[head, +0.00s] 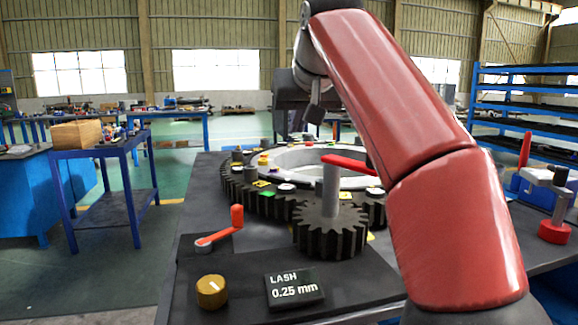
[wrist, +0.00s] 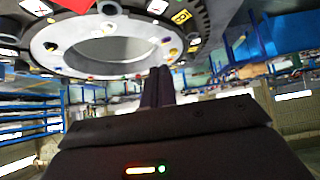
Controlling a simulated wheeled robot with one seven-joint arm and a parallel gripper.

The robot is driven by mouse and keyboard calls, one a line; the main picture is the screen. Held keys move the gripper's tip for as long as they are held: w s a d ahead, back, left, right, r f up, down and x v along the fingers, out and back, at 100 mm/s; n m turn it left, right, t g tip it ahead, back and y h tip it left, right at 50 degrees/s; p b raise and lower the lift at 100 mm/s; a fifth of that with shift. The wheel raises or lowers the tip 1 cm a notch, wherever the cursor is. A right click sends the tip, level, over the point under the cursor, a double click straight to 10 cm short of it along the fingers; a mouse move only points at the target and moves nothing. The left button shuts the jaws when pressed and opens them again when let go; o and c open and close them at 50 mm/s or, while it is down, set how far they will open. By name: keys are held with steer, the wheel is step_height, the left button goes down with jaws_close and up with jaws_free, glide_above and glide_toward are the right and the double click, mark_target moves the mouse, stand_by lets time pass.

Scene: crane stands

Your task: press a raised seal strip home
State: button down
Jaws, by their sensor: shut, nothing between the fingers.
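A large slewing ring with a pale inner race (head: 290,160) and dark outer teeth lies on the dark bench in the head view. The pale race also shows in the wrist view (wrist: 55,62), tilted, with small coloured markers and studs around it. I cannot make out a raised seal strip in either view. My gripper (wrist: 159,72) shows in the wrist view with its two dark fingers together and nothing between them. The fingertips overlap the near edge of the ring in the picture; I see no clear contact. In the head view my red arm hides the ring's right side.
A dark pinion gear (head: 330,238) with a grey post and red lever (head: 350,165) stands before the ring. A red crank (head: 237,217), brass knob (head: 211,291) and "LASH 0.25 mm" display (head: 294,288) are at the front. A blue cart (head: 105,150) stands left, shelving (head: 520,105) right.

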glide_above(289, 183)
steer(key=s, duration=0.1)
step_height(289, 183, down, 7)
steer(key=shift+w+f+b, duration=0.1)
steer(key=shift+f+b, duration=0.85)
steer(key=shift+f, duration=1.15)
steer(key=shift+f+b, duration=0.5)
steer(key=shift+f, duration=0.75)
steer(key=r+p, duration=0.1)
steer(key=r, duration=0.1)
steer(key=r+p, duration=0.1)
steer(key=r, duration=0.1)
steer(key=r+p, duration=0.1)
steer(key=r, duration=0.1)
steer(key=shift+s+d, duration=0.15)
steer(key=shift+s, duration=0.2)
steer(key=v, duration=0.9)
